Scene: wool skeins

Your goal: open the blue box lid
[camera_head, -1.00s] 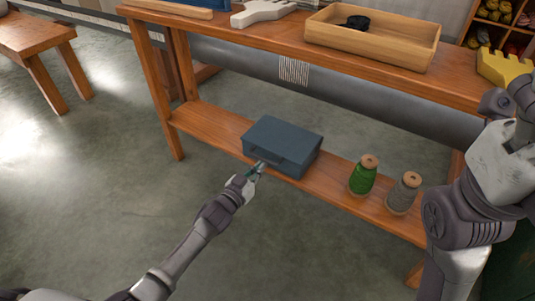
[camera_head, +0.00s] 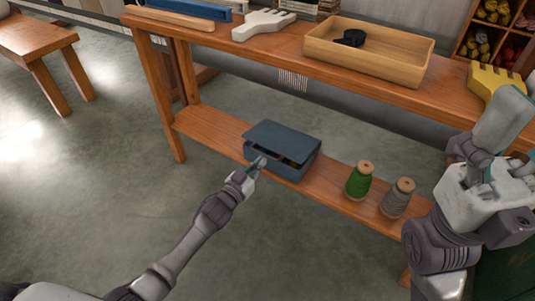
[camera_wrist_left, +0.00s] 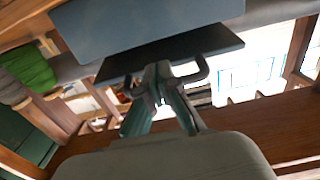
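The blue box (camera_head: 294,171) sits on the lower shelf of the wooden bench. The lid (camera_wrist_left: 150,28) fills the top of that view. My right arm is at the right of the head view; no right fingertips can be made out.
A green spool (camera_head: 358,182) and a grey spool (camera_head: 398,198) stand right of the box on the lower shelf (camera_head: 200,124). The bench top (camera_head: 285,55) above holds a wooden tray (camera_head: 365,63), a white hand shape (camera_head: 262,24) and a yellow one (camera_head: 488,83). The floor in front is clear.

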